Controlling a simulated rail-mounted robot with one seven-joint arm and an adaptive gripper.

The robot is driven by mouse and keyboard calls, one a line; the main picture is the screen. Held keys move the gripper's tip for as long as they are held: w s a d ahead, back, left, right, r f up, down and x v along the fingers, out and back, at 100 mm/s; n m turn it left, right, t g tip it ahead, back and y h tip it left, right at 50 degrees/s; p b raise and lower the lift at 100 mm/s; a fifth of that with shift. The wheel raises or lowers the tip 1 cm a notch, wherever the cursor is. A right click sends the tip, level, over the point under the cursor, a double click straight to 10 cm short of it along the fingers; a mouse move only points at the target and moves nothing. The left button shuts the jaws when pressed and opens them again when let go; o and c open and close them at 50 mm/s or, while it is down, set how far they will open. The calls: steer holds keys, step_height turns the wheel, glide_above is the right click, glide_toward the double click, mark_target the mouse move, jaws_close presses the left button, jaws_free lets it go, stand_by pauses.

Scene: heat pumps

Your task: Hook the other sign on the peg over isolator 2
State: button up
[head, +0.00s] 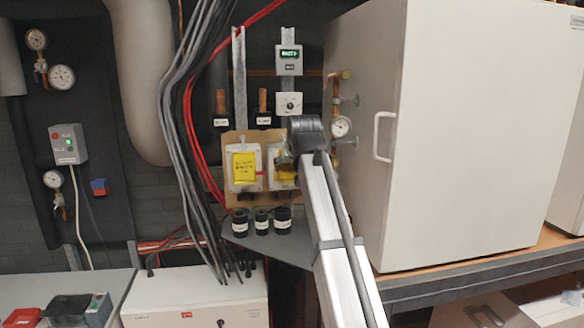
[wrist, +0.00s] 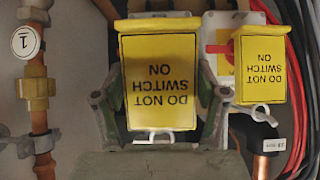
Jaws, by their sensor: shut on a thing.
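My gripper (wrist: 160,112) is shut on a yellow "DO NOT SWITCH ON" sign (wrist: 160,75), with a finger at each side edge. The sign appears upside down in the wrist view, its white hook (wrist: 153,137) at the picture's bottom. In the head view the held sign (head: 284,176) is in front of the right isolator, partly hidden by my arm. A second yellow sign (head: 243,168) hangs on the left isolator (head: 232,190); it also shows in the wrist view (wrist: 261,70), beside a red handle (wrist: 222,50). The peg for the held sign and whether its hook touches it cannot be made out.
Grey and red cables (head: 190,130) run down left of the isolators. Several black cylinders (head: 261,221) stand on a grey shelf (head: 262,246) below. A large white cabinet (head: 450,130) stands close on the right, with a gauge (head: 340,126) and copper pipe beside it.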

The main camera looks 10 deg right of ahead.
steer(key=shift+w+f+b, duration=0.1)
steer(key=shift+w+f, duration=0.1)
steer(key=shift+w, duration=0.45)
steer(key=shift+w+f+b, duration=0.15)
steer(key=shift+w+f, duration=0.1)
steer(key=shift+w, duration=0.45)
steer(key=shift+w+f+b, duration=0.1)
steer(key=shift+w+f, duration=0.1)
steer(key=shift+w, duration=0.45)
steer(key=o, duration=1.2)
